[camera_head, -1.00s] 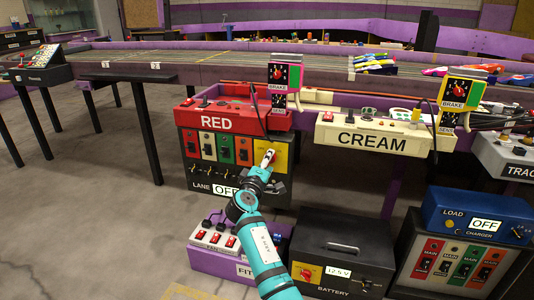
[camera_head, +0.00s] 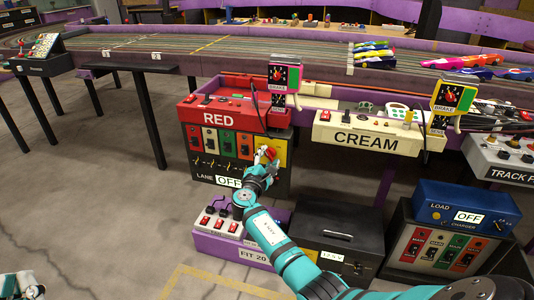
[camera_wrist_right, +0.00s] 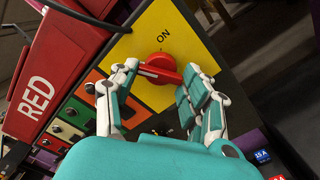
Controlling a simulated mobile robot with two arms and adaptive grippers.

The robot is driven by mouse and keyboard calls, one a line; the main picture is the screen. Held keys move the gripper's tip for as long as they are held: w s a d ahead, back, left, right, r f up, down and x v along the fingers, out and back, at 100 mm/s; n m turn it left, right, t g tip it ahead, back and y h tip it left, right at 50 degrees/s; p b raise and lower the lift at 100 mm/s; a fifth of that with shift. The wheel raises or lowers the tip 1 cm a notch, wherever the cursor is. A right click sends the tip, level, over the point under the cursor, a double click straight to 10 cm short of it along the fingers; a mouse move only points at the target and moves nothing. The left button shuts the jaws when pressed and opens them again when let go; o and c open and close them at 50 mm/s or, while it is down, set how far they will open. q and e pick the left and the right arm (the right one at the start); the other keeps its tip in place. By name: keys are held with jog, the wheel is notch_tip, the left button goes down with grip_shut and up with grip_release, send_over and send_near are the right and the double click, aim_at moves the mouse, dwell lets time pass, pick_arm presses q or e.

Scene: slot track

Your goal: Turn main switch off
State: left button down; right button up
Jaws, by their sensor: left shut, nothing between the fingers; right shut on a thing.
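The main switch is a red rotary knob (camera_wrist_right: 160,66) with a bar handle on a yellow panel (camera_wrist_right: 143,88), with "ON" printed beside it. In the head view the knob (camera_head: 266,152) is on the right part of the lane box under the red RED box. My right gripper (camera_wrist_right: 158,92) is shut on the knob's bar, one finger on each side; it also shows in the head view (camera_head: 263,163). The bar lies across the panel, not in line with the "ON" word. My left gripper (camera_head: 18,285) is at the bottom left corner, partly cut off, away from the switch.
The RED box (camera_head: 225,112) is just above the panel, with a hanging cable (camera_head: 256,105). A FIT box (camera_head: 232,245) and a black battery box (camera_head: 338,240) stand below. The CREAM box (camera_head: 367,132) is to the right. Floor at the left is clear.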

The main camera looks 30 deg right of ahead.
jog(key=n+p, duration=0.2)
jog(key=shift+n, duration=0.4)
pick_arm(q)
jog(key=w+f+g+y, duration=0.2)
jog(key=w+f+g, duration=0.1)
jog(key=f+g, duration=0.4)
jog(key=shift+a+f+y, duration=0.3)
jog(key=shift+a+f, duration=0.05)
jog(key=shift+f, duration=1.4)
pick_arm(e)
jog(key=o, duration=1.2)
jog(key=shift+c, duration=0.2)
jog(key=v, duration=1.2)
